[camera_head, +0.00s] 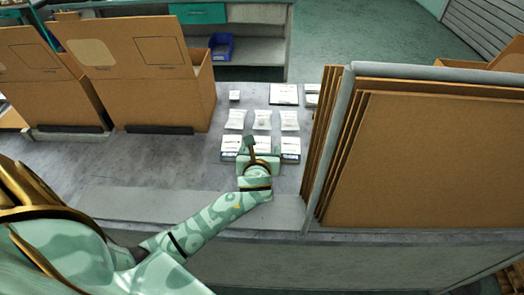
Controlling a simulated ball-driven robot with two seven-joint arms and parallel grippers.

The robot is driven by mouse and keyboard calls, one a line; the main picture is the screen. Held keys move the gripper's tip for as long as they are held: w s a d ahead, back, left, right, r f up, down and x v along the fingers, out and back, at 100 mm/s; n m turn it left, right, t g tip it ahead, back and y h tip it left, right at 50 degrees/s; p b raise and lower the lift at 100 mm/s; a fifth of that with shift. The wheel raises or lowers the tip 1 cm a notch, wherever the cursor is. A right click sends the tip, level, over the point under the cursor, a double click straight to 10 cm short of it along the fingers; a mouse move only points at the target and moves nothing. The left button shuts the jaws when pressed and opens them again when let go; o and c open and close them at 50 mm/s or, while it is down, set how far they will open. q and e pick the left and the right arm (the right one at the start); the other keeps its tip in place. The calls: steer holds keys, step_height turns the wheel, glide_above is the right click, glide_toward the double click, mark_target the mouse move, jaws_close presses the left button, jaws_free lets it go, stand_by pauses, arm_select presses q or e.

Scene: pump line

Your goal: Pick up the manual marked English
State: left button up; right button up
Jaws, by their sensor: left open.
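A row of flat white booklets with dark blue lower edges lies on the grey bench. The left booklet (230,145) and the right booklet (291,147) show beside my gripper. A middle booklet (264,141) is mostly hidden behind my gripper. The print is too small to read, so I cannot tell which one is marked English. My left gripper (260,153) is open above the front of this row, over the middle booklet. I cannot tell whether it touches anything. My right gripper is not in view.
Behind the booklets lie several white packets (262,119), a small white box (234,95) and a dark-framed card (284,94). Upright cardboard sheets (430,160) in a grey rack stand close on the right. Open cartons (150,80) stand at left. The bench (165,165) is clear left of the booklets.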

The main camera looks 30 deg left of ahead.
mark_target(261, 143)
arm_select(q)
steer(key=b+x, duration=0.2)
steer(key=x, duration=0.2)
steer(key=shift+w+a+f+b, duration=0.1)
steer(key=shift+w+f+b, duration=0.15)
steer(key=shift+b, duration=0.05)
steer(key=shift+w+a+f, duration=0.1)
steer(key=shift+w+a, duration=0.1)
steer(key=shift+w, duration=0.1)
steer(key=c, duration=1.1)
steer(key=shift+r, duration=0.3)
